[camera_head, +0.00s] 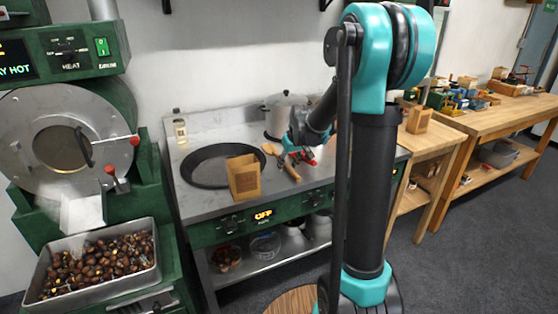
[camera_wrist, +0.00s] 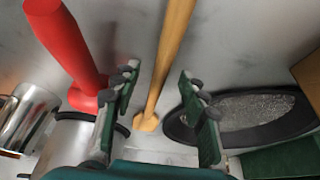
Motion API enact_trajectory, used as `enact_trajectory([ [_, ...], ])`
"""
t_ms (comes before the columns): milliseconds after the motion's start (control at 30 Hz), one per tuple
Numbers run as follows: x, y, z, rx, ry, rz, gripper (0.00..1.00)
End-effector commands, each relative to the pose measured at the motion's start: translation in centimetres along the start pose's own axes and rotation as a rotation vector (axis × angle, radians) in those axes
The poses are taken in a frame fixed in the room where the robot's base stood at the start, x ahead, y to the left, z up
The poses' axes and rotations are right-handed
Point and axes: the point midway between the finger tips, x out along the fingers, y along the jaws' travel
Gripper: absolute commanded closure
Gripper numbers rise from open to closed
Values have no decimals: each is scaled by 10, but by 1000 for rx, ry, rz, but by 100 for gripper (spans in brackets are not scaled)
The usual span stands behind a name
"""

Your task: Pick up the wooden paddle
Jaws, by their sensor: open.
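The wooden paddle (camera_head: 290,171) lies on the metal counter between the dark round pan and the pot, partly hidden by my gripper. In the wrist view the paddle (camera_wrist: 168,58) runs as a long light-wood handle from the top edge down between my fingers, with its wider end near the pan. My gripper (camera_wrist: 158,92) is open, one finger on each side of the paddle, with a gap to both. In the head view my gripper (camera_head: 296,158) is low over the counter at the paddle. Whether the fingers are level with the handle cannot be told.
A red-handled tool (camera_wrist: 72,48) stands close beside the left finger. A steel pot (camera_head: 284,105) is behind. The dark pan (camera_head: 200,182) and a paper bag (camera_head: 243,178) are left of my gripper. A metal tray (camera_head: 98,292) of chestnuts sits at lower left.

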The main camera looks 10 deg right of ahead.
Motion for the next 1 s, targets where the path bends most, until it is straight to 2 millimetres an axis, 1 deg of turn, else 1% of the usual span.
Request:
enact_trajectory([
  [133, 0, 0, 0, 0, 0, 0, 57],
  [167, 0, 0, 0, 0, 0, 0, 58],
  [500, 0, 0, 0, 0, 0, 0, 100],
  [833, -1, 0, 0, 0, 0, 0, 100],
  [1000, -8, 0, -3, 0, 0, 0, 100],
])
